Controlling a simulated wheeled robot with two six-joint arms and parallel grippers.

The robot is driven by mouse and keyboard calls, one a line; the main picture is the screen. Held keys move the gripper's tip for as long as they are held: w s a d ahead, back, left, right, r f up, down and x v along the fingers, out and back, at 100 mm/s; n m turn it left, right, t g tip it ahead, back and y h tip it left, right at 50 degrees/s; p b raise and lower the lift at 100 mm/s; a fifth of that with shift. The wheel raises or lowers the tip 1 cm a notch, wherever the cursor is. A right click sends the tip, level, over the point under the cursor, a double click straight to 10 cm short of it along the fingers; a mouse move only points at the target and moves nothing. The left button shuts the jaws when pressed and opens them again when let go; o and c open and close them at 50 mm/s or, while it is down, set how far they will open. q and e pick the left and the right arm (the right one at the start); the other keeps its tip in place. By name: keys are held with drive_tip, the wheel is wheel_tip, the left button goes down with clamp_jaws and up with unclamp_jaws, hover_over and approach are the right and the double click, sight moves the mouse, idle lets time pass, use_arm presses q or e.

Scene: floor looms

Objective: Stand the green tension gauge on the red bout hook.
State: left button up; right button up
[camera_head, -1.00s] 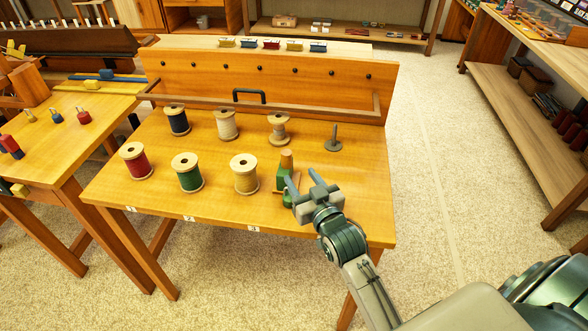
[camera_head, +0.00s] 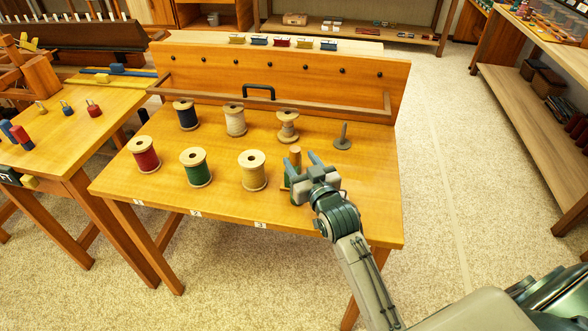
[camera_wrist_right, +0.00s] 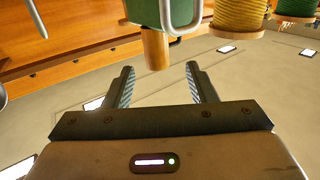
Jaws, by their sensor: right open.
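The green tension gauge (camera_head: 295,155) stands upright on the table, a green body with a wooden knob on top. The right gripper's fingers partly hide it. In the right wrist view its green body (camera_wrist_right: 165,14) is at the top edge and the knob hangs below it. My right gripper (camera_head: 300,163) is open and empty, its fingers pointing at the gauge. The knob lies ahead of the gap between the fingers in the wrist view, with no grip on it. A red piece with a pin (camera_head: 94,110) sits on the left bench; I cannot tell whether it is the bout hook.
Several thread spools stand left of and behind the gauge, the yellow one (camera_head: 252,170) closest. A grey peg stand (camera_head: 343,141) is behind it to the right. A wooden back panel (camera_head: 285,75) closes the table's far side. Small coloured blocks, one red (camera_head: 281,42), line its top.

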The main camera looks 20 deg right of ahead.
sight(297, 153)
drive_tip(key=w, duration=0.2)
drive_tip(key=w+p, duration=0.1)
drive_tip(key=shift+w+d, duration=0.2)
drive_tip(key=shift+w, duration=0.15)
drive_tip(key=shift+w+f, duration=0.1)
drive_tip(key=shift+w, duration=0.45)
use_arm(q)
drive_tip(key=shift+s, duration=1.05)
use_arm(e)
clamp_jaws()
